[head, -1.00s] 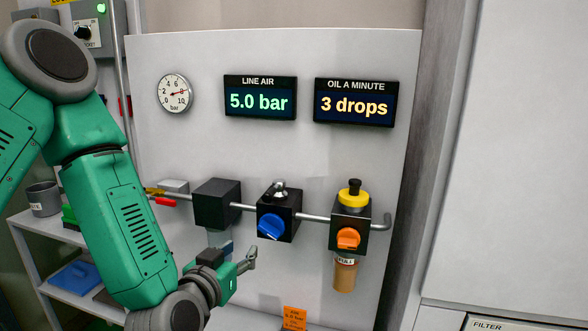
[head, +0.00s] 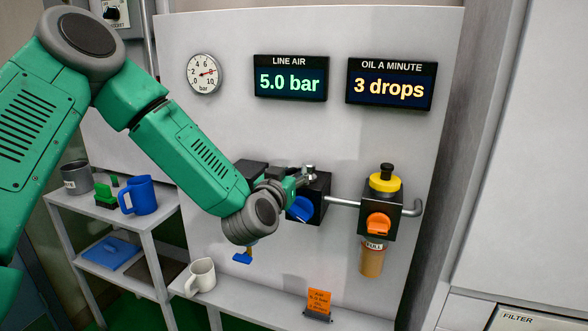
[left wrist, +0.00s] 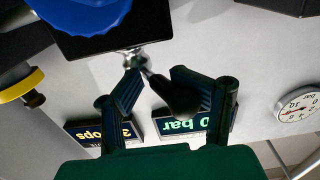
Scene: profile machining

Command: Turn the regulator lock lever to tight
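The regulator is a black block (head: 321,200) with a blue knob (head: 299,209) on its front, in the middle of the pipe row. Its lock lever (head: 310,171) is on top, partly covered by my left gripper (head: 298,181). In the left wrist view the lever has a metal hub (left wrist: 134,58) and a dark rounded handle (left wrist: 176,96). My left gripper (left wrist: 155,72) is open there, its two fingers on either side of the lever. I cannot tell whether the handle touches the right-hand finger. My right gripper is not in view.
The line air display (head: 290,79) reads 5.0 bar; the oil display (head: 391,84) reads 3 drops. A gauge (head: 203,73) hangs upper left.

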